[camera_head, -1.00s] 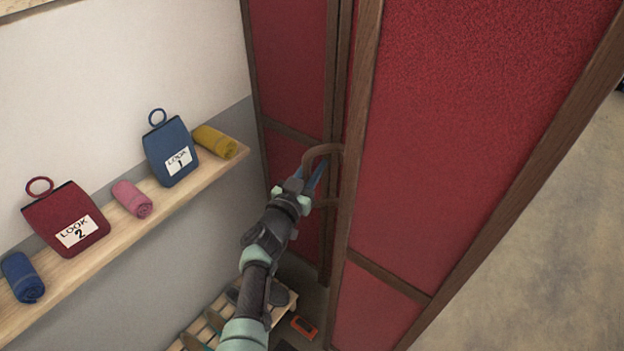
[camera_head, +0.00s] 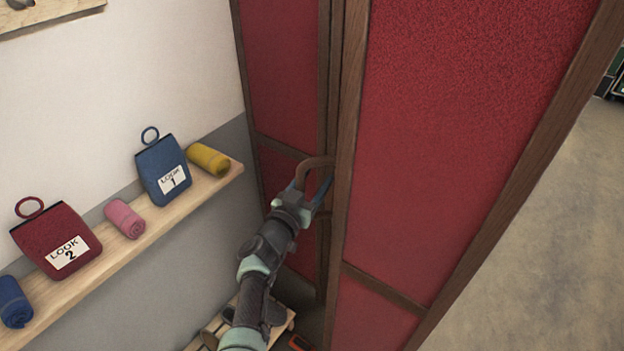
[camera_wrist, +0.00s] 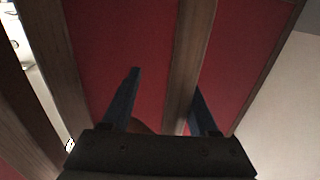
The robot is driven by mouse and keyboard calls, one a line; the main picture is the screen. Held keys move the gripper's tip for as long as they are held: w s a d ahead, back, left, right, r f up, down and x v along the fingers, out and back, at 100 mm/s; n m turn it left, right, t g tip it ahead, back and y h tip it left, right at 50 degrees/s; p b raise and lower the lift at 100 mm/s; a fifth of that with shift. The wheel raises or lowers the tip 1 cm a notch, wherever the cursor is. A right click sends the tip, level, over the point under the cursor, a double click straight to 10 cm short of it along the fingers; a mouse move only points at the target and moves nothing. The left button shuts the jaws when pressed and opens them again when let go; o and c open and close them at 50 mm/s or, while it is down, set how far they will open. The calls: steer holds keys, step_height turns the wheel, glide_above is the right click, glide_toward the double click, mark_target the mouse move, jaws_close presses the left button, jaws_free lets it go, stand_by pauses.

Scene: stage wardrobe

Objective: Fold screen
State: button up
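The folding screen has red cloth panels in dark brown wooden frames. Its near panel (camera_head: 445,130) fills the middle right of the head view, and a farther panel (camera_head: 283,75) stands behind it at an angle. A brown loop handle (camera_head: 318,163) sits on the near panel's left post. My gripper (camera_head: 312,190) is at this handle, its blue fingers apart on either side of it. In the wrist view, the fingers (camera_wrist: 163,98) are well apart, with a frame post (camera_wrist: 190,60) and a bit of the handle (camera_wrist: 141,127) showing between them. Contact with the handle is unclear.
A wall shelf (camera_head: 150,232) on the left holds a blue pouch (camera_head: 163,168), a red pouch (camera_head: 57,238) and several rolled cloths. A low slatted rack (camera_head: 283,325) with shoes is below my arm. Open floor (camera_head: 530,220) lies right of the screen.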

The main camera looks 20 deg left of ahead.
steer(key=shift+a, duration=0.1)
steer(key=shift+s, duration=0.1)
steer(key=p+v, duration=0.7)
steer(key=v, duration=0.5)
steer(key=shift+s, duration=0.45)
